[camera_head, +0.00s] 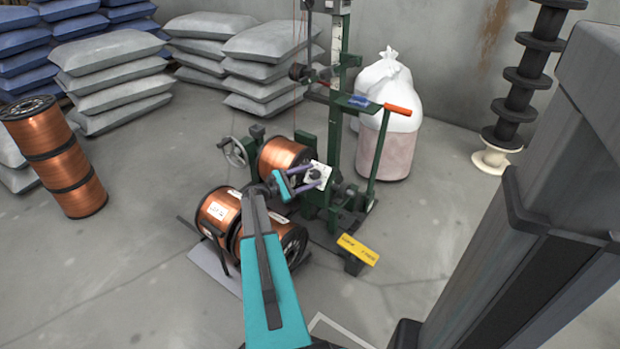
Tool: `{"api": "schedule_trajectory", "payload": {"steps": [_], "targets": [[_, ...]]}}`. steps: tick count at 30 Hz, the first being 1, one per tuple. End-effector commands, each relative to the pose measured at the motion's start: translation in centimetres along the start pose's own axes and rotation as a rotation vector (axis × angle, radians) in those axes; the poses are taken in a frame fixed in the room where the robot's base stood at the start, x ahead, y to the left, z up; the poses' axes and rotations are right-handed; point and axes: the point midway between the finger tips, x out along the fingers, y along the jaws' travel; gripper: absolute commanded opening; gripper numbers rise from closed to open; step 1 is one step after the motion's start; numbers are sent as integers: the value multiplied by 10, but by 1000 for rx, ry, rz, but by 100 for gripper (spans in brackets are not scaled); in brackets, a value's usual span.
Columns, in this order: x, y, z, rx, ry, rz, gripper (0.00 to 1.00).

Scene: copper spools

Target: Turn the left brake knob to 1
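The winding machine (336,130) has a green frame and carries a copper spool (280,153). A white dial plate (325,168) with a small dark knob (314,174) faces me at the right end of that spool. The numbers on the plate and the knob's setting are too small to read. My gripper (315,174) reaches the plate from the left. Its two purple fingers stand apart, one above and one below the knob. I cannot tell whether they touch it. Only this one knob is clear to see; no second one can be made out.
Copper spools (220,212) lie on the floor below my arm. A handwheel (234,152) is left of the machine, and an orange-handled lever (383,150) stands right. White sacks (392,90) stand behind. Open floor lies front left.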

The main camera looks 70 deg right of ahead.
Motion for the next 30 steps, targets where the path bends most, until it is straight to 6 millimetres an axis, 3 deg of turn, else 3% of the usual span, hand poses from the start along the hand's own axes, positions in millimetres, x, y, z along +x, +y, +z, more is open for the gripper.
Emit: {"api": "schedule_trajectory", "payload": {"steps": [1, 6, 7, 30], "targets": [[0, 0, 0, 0, 0, 0, 44], [0, 0, 0, 0, 0, 0, 15], [0, 0, 0, 0, 0, 0, 13], [2, 6, 1, 196, 0, -207, 13]]}}
